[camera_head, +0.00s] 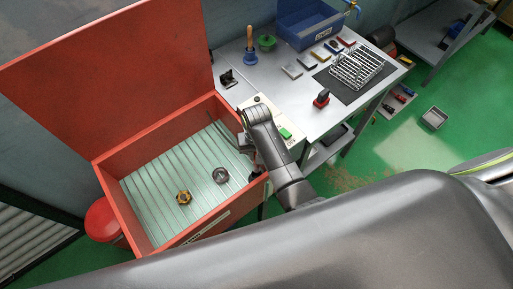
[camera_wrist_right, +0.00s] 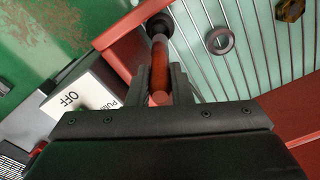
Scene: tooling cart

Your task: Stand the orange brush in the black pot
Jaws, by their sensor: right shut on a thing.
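In the right wrist view my right gripper (camera_wrist_right: 159,84) is shut on the orange brush (camera_wrist_right: 158,62), whose orange handle lies between the fingers. The brush runs away from the camera to a dark round end (camera_wrist_right: 160,25) near the red tub's wall; I cannot tell whether this is the brush's head or the black pot. In the head view my right arm reaches over the tub's right edge and hides most of its gripper. A small dark shape (camera_head: 253,176) shows beside it at the tub's right corner. I cannot make out the black pot for certain. My left gripper is not in view.
The red tub (camera_head: 99,178) has a raised lid and a ribbed floor carrying a metal ring (camera_head: 220,175) and a brass nut (camera_head: 183,197). A switch panel (camera_head: 285,133) adjoins it.

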